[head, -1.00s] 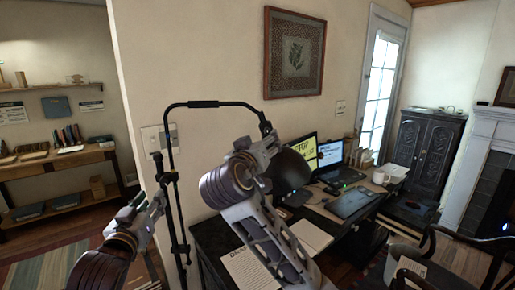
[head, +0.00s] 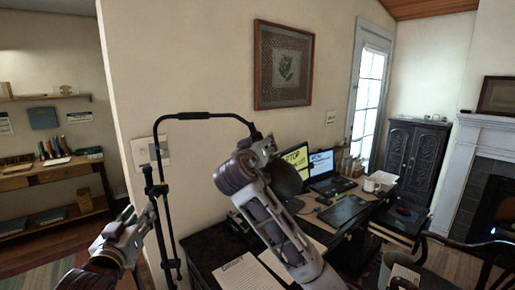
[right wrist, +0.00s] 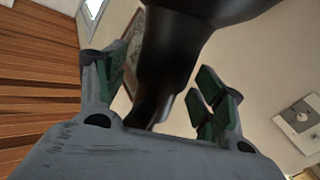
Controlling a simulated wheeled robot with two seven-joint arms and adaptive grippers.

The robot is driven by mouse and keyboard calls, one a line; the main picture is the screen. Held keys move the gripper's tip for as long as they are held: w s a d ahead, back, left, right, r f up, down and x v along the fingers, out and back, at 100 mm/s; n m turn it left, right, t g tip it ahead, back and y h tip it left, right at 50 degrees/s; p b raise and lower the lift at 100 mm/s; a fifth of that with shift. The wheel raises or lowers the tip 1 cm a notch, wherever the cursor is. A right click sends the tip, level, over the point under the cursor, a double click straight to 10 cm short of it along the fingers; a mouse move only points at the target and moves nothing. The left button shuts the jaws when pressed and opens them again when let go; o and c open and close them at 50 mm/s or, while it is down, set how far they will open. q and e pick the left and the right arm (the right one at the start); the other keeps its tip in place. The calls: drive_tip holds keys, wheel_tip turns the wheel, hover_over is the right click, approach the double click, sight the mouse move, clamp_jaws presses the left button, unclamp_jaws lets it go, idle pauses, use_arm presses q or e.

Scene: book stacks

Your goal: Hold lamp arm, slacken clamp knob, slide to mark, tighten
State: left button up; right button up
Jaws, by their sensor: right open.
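The black lamp has a thin upright stand (head: 163,235) and an arm (head: 195,116) that runs across and bends down to a dark round shade (head: 284,177). A small dark clamp (head: 158,190) sits on the stand; its knob is too small to make out. My left gripper (head: 137,222) is beside the stand, just left of and below the clamp; whether its fingers touch is unclear. My right gripper (head: 264,148) is at the shade end of the arm. In the right wrist view its green-padded fingers are open, with a black lamp part (right wrist: 168,75) between them.
A desk behind my right arm holds two screens (head: 322,165), a paper sheet (head: 243,275), a dark tablet-like panel (head: 343,211) and a mug (head: 370,185). A wall with a switch plate (head: 150,150) is close behind the lamp. A shelf with books (head: 50,176) stands at left.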

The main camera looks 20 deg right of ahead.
clamp_jaws()
idle(0.5)
drive_tip(key=c, duration=0.8)
unclamp_jaws()
use_arm(q)
drive_tip(key=shift+o, duration=0.3)
use_arm(e)
drive_tip(key=c, duration=0.4)
use_arm(q)
drive_tip(key=shift+o, duration=1.3)
drive_tip(key=shift+r, duration=0.1)
